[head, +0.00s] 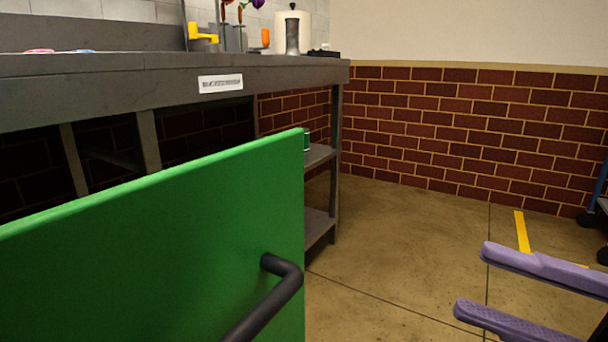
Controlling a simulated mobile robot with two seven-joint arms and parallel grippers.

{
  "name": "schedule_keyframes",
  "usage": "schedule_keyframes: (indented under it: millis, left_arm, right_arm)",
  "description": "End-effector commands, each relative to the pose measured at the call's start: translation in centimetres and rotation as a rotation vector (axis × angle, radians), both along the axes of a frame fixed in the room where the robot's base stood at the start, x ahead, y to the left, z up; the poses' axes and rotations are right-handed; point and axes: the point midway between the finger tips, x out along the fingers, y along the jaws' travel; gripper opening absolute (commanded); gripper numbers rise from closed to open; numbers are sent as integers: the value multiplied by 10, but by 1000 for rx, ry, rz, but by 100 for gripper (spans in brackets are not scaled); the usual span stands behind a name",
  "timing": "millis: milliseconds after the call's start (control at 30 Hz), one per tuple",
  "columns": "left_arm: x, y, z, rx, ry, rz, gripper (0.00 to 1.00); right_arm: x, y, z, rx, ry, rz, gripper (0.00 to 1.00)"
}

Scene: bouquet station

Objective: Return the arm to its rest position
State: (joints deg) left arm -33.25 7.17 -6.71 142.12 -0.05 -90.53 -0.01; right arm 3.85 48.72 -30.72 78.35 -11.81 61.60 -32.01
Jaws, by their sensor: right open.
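My right gripper (470,281) comes in at the lower right with two purple fingers spread wide apart. Nothing is between the fingers. It is over the open floor, to the right of a green panel (190,230) and apart from it. My left gripper is not in view.
The green panel with a black handle (285,295) fills the lower left. Behind it stands a grey workbench (290,68) with a label, flowers, a paper roll (306,30) and a grey bottle (292,38) on top. Bare floor (410,240) lies before a brick wall (450,130).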

Motion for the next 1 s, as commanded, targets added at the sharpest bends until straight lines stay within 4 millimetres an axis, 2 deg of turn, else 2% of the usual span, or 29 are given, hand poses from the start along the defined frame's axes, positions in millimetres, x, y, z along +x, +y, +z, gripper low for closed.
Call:
schedule_keyframes:
  millis: [33,167,300,433,567,667,767,867,1000]
  left_arm:
    - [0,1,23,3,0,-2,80]
    - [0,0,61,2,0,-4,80]
    - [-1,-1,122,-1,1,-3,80]
    - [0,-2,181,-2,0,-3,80]
    - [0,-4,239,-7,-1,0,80]
    - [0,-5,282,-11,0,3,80]
    - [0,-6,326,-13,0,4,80]
    - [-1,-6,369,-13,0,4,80]
    - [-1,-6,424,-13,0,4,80]
  right_arm:
    - [5,5,21,13,28,-31,52]
    - [20,17,53,48,124,-140,52]
    - [39,27,102,111,294,-310,52]
    - [50,28,145,182,501,-496,52]
    - [48,21,183,253,725,-680,52]
    - [36,12,210,305,907,-819,52]
    - [14,4,237,355,1097,-954,52]
    - [-16,-4,266,397,1289,-1088,52]
    - [-68,-13,307,438,1550,-1265,52]
